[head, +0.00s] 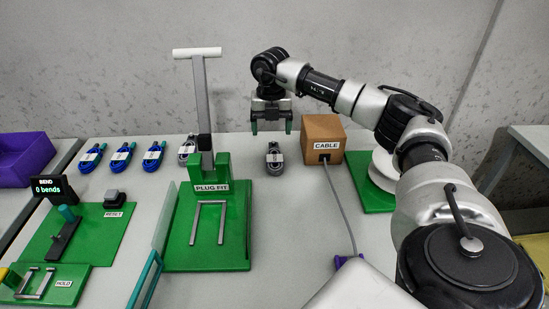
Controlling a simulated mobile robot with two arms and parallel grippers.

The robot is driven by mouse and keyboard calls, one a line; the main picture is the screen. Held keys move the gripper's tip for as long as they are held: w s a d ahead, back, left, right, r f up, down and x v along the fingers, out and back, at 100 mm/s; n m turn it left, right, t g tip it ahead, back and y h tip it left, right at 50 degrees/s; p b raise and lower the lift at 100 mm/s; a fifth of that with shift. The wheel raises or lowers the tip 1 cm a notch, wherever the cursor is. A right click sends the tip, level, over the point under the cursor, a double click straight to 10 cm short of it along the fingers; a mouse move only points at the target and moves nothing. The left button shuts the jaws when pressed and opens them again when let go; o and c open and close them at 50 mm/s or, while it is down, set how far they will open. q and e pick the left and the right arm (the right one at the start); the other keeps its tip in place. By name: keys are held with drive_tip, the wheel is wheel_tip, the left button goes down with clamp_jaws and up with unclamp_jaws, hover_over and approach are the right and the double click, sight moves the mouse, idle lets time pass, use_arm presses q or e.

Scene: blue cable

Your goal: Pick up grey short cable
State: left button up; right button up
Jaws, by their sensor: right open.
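A short grey cable bundle (274,157) with a pale label lies on the table between the green plug-fit stand and the cardboard box. A second grey bundle (187,148) lies farther left, partly beside the stand's post. My right gripper (271,127) is open and empty, pointing down above and slightly behind the nearer grey bundle, apart from it. Its two fingertips are dark green. My left gripper is not in view.
The plug-fit stand (180,256) with its tall lever rises left of the gripper. A brown cable box (323,140) stands close on the right, with a grey cord running forward. Several blue bundles (121,157) lie left. Bare table lies in front of the grey bundle.

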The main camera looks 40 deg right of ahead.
hover_over(275, 157)
drive_tip(key=f, duration=0.5)
drive_tip(key=shift+w+a+f, duration=0.15)
drive_tip(key=shift+a+f, duration=0.05)
drive_tip(key=shift+a, duration=0.2)
drive_tip(key=f, duration=0.5)
drive_tip(key=shift+d+f, duration=0.15)
drive_tip(key=shift+d, duration=0.25)
drive_tip(key=c, duration=1)
